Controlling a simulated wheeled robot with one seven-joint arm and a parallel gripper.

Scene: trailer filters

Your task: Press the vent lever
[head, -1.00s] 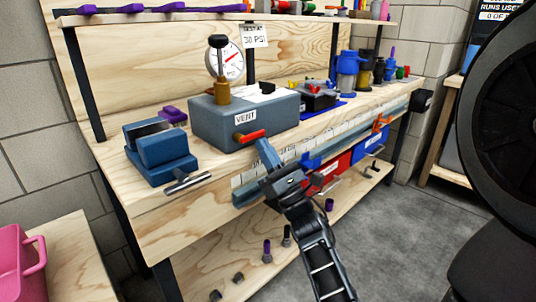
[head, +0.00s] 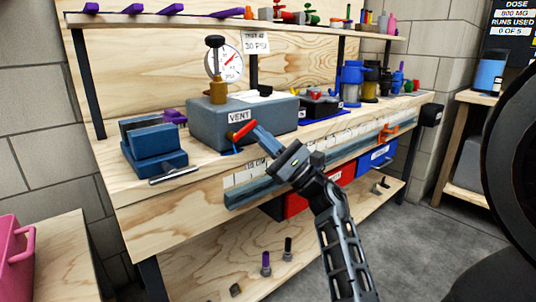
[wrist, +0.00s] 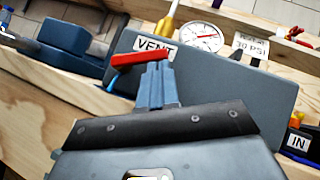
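The red vent lever (head: 243,130) is on the front of the grey box (head: 285,115), by the VENT label (head: 239,116). It slants up to the right in the head view. My gripper (head: 258,132) is at the lever's right end, its blue-grey fingers together with no clear gap. In the wrist view the lever (wrist: 140,57) lies across just above the fingertips (wrist: 157,68), its free end over them. It looks very close or touching; I cannot tell which. Nothing is seen between the fingers.
A blue vise (head: 152,147) sits left of the box on the wooden bench (head: 190,205). A black tray with small parts (head: 320,104) and blue and yellow canisters (head: 352,80) stand to the right. Red (head: 300,203) and blue bins (head: 376,157) hang under the bench edge.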

